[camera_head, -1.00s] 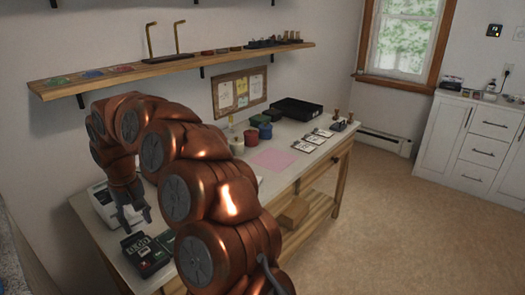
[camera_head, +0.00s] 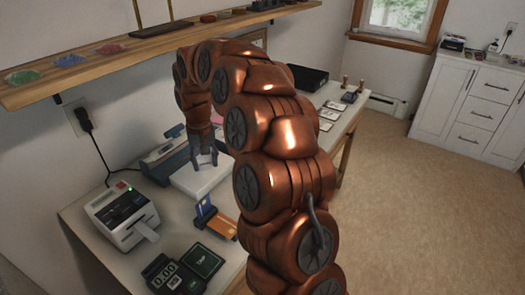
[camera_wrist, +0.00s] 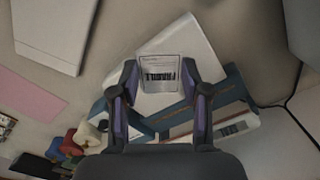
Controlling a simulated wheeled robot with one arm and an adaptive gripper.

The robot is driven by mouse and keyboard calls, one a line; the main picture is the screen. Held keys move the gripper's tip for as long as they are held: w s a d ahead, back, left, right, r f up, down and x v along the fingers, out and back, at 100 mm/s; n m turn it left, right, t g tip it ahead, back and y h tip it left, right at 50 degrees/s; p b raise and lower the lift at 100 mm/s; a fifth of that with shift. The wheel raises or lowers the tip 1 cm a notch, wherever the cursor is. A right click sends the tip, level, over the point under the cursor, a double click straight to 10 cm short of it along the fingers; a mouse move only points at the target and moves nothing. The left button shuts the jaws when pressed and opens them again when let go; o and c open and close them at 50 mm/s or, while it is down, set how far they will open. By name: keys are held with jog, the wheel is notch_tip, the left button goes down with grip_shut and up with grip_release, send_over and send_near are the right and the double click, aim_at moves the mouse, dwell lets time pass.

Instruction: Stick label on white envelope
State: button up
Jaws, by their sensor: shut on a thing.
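My gripper (camera_head: 205,158) points down over the far part of the workbench. The label is too small to make out in the head view.
A blue-and-white long device (camera_head: 165,160) lies beside the white piece. A pink sheet (camera_wrist: 28,95) shows in the wrist view. A shelf (camera_head: 120,60) runs above the bench.

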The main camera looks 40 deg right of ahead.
jog(key=s+d+f+m+p, duration=0.1)
jog(key=s+d+m+p, duration=0.25)
jog(key=d, duration=0.45)
jog(key=s+d+f+m+p, duration=0.1)
jog(key=s+d+m+p, duration=0.2)
jog(key=d, duration=0.5)
jog(key=shift+m, duration=0.25)
jog(key=shift+s+f+b, duration=0.25)
jog(key=shift+f+b, duration=0.1)
jog(key=shift+f, duration=0.7)
jog(key=shift+s+f+b, duration=0.25)
jog(key=shift+f+b, duration=0.1)
jog(key=shift+f, duration=0.65)
jog(key=shift+f+b, duration=0.8)
jog(key=shift+f, duration=0.85)
jog(key=o, duration=0.7)
jog(key=shift+o, duration=0.2)
jog(key=shift+r, duration=0.1)
